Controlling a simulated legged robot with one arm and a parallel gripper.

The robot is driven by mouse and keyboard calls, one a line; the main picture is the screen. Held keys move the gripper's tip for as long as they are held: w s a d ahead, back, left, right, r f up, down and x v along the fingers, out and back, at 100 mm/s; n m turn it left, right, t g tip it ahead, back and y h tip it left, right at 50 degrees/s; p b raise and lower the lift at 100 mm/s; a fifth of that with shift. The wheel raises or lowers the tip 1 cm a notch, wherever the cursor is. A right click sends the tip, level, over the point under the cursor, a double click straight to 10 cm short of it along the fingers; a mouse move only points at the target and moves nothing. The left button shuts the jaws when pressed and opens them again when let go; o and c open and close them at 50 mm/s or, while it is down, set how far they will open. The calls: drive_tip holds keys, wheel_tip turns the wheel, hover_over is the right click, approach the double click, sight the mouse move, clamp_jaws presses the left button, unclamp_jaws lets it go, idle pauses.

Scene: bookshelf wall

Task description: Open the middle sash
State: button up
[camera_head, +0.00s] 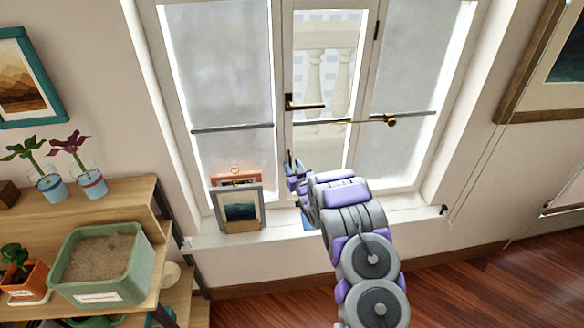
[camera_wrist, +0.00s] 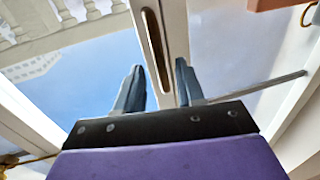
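The middle sash (camera_head: 288,60) is a white-framed glass panel between two frosted panes, and it looks closed in the head view. A dark lever handle (camera_head: 305,103) lies horizontal on its left stile. My gripper (camera_head: 293,168) is below the handle, by the lower part of that stile. In the wrist view, my gripper (camera_wrist: 160,75) is open, its two fingers apart. The white stile (camera_wrist: 174,35), with an oblong bronze-rimmed slot (camera_wrist: 155,50), shows between and beyond the fingers. I cannot tell whether either finger touches it.
Picture frames (camera_head: 240,222) stand on the sill left of my arm. A wooden shelf (camera_head: 140,195) with plants and a green tub (camera_head: 130,282) is at left.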

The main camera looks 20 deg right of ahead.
drive_tip(key=shift+w+r, duration=0.1)
drive_tip(key=shift+w, duration=0.3)
clamp_jaws()
idle(0.5)
